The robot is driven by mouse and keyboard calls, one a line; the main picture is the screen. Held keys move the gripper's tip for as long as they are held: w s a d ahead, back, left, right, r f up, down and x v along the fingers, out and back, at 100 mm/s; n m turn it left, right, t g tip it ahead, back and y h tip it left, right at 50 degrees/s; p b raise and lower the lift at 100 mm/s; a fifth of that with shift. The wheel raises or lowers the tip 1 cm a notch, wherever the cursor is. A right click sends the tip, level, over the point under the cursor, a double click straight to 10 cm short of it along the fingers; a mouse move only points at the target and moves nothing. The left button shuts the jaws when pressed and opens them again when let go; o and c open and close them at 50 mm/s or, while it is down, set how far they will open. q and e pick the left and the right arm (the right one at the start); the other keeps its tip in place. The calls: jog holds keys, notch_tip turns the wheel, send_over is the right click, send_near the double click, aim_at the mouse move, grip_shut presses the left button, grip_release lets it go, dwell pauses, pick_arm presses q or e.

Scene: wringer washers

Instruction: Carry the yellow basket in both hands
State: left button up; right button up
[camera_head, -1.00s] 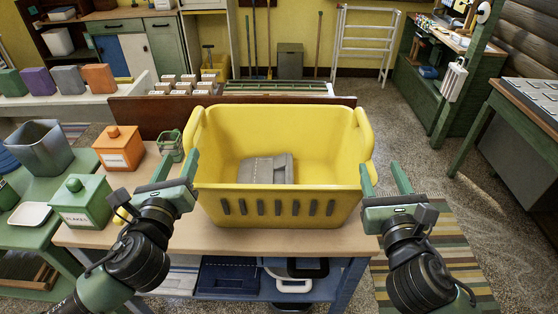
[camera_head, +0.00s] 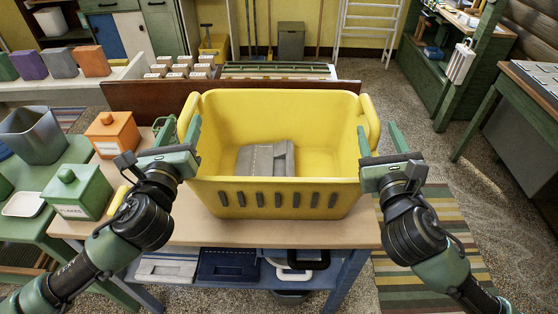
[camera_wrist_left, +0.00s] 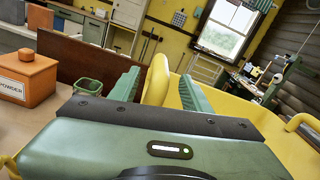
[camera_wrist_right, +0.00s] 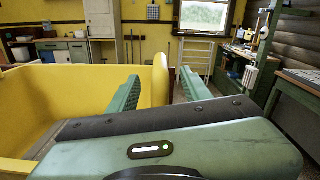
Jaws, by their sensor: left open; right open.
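The yellow basket (camera_head: 225,170) stands upright on a wooden-topped table (camera_head: 290,233), with a folded grey cloth-like item (camera_head: 266,158) inside. It has a loop handle at each side. My left gripper (camera_head: 178,138) is open at the basket's left side; in the left wrist view its fingers (camera_wrist_left: 158,90) stand on either side of the left handle (camera_wrist_left: 157,78). My right gripper (camera_head: 378,143) is open at the right side; in the right wrist view the right handle (camera_wrist_right: 160,78) lies between its fingers (camera_wrist_right: 157,92). Neither gripper is closed on a handle.
An orange canister (camera_head: 112,135) and a green canister (camera_head: 78,190) stand left of the basket. A small green cup (camera_wrist_left: 88,90) is close to my left gripper. A brown board (camera_head: 140,94) rises behind the basket. A striped rug (camera_head: 430,230) lies on the floor at right.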

aim_at(187, 107)
pick_arm(q)
jog(key=w, duration=0.5)
jog(key=shift+w+d, duration=0.1)
jog(key=shift+w, duration=0.15)
pick_arm(e)
jog(key=w, duration=0.8)
jog(key=shift+w+d, duration=0.1)
jog(key=shift+w, duration=0.15)
pick_arm(q)
grip_shut()
pick_arm(e)
grip_shut()
jog(key=shift+f, duration=0.1)
pick_arm(q)
jog(key=shift+r, duration=0.25)
pick_arm(e)
jog(key=shift+r, duration=0.25)
